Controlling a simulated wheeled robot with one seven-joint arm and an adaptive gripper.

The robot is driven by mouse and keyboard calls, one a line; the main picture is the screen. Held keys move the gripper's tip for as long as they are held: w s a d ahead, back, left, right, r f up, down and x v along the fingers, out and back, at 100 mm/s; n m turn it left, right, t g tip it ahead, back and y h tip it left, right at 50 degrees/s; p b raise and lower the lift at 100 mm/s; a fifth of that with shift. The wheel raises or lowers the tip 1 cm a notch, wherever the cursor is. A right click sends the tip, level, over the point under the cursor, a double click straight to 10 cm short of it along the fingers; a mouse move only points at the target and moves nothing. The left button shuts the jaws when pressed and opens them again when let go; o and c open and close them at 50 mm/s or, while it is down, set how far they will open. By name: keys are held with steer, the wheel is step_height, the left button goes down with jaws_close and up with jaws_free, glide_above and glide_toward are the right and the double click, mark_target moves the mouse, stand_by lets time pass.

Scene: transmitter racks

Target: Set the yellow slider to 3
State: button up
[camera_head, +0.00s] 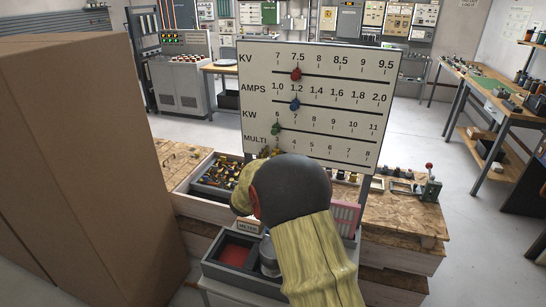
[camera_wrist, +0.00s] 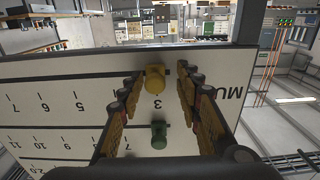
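The white slider board (camera_head: 320,58) has four scales: KV, AMPS, KW and MULTI. In the wrist view, upside down, the yellow slider (camera_wrist: 155,79) on the MULTI row lines up with the printed 3. My gripper (camera_wrist: 158,84) is open, with one finger on each side of the yellow slider and gaps visible between them.
The red slider (camera_head: 296,73) is near KV 7.5 and the blue slider (camera_head: 295,104) near AMPS 1.2. A large brown box (camera_head: 85,150) stands close on the left. A wooden bench (camera_head: 405,215) with small parts lies below the board.

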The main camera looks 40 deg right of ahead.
steer(key=v, duration=1.2)
stand_by(0.5)
